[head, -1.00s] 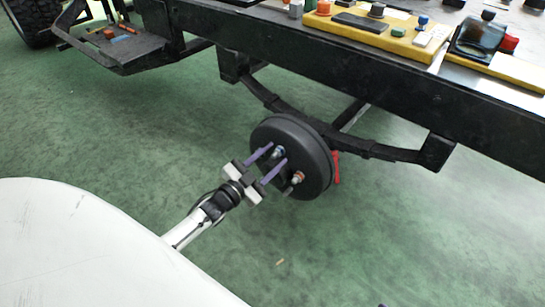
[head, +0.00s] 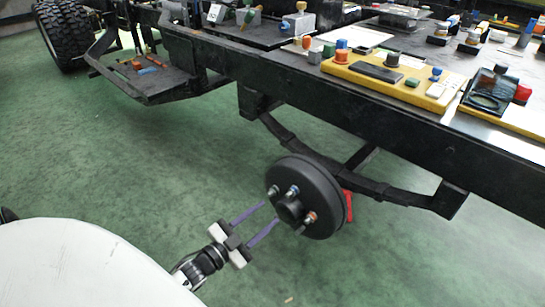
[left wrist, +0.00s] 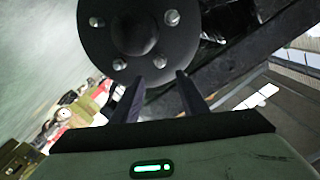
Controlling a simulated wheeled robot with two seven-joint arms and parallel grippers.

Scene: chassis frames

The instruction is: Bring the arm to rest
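My left gripper (head: 269,212) is open, its two purple fingers apart with nothing between them. In the head view its fingertips are just left of the black wheel hub drum (head: 318,178) and point towards its face. The hub carries several studs or nuts, one with a copper tint (head: 310,217). In the left wrist view the fingers (left wrist: 160,78) are spread below the hub face (left wrist: 163,42), with a gap between the tips. My right gripper is not in view.
A black chassis rail (head: 370,125) runs above the hub, with a leaf spring (head: 400,194) under it. A yellow tray (head: 395,78) with small parts lies on top. A step plate (head: 150,78) and a tyre (head: 65,35) are at the upper left. The green floor is clear.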

